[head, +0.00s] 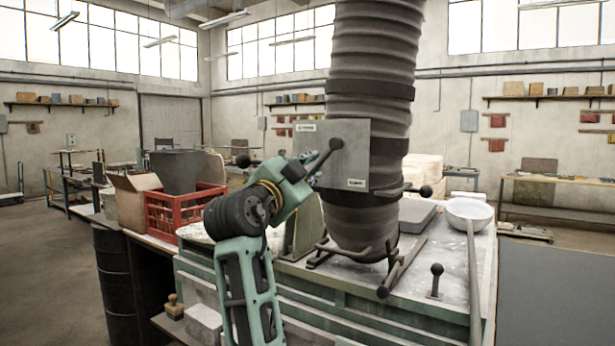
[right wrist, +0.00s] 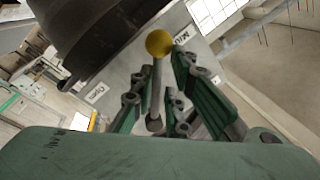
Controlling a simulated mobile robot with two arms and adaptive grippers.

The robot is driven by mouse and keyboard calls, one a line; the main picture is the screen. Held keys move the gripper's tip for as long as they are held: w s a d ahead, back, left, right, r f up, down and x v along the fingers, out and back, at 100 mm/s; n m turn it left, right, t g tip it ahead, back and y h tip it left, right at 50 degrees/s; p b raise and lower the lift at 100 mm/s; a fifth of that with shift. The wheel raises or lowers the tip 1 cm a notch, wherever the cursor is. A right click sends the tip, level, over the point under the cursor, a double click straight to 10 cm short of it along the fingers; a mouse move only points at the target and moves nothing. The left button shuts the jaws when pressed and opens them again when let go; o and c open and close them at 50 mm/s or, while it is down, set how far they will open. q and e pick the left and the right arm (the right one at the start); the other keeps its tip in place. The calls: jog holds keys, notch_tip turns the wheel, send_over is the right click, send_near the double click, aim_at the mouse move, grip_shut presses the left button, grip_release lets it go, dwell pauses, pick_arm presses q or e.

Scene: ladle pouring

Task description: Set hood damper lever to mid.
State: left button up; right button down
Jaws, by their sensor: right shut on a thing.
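The hood damper lever (right wrist: 157,85) is a thin metal rod with a ball knob that looks yellow in the right wrist view. In the head view a dark knob (head: 335,143) shows in front of the grey plate on the duct. My right gripper (head: 312,164) is at this plate (head: 345,158). In the right wrist view its green fingers (right wrist: 166,88) stand on both sides of the rod and are shut on it, with the knob beyond them. Another label (right wrist: 96,92) is lower left. My left gripper is not in view.
The ribbed hood duct (head: 372,70) hangs over a cluttered bench. Bars with dark knobs (head: 425,191) stick out near its lower end.

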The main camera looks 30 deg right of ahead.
jog(key=shift+r, duration=0.2)
jog(key=c, duration=1.9)
grip_release()
jog(key=shift+o, duration=0.3)
jog(key=shift+w+f, duration=0.1)
jog(key=shift+f, duration=0.05)
jog(key=v, duration=1.2)
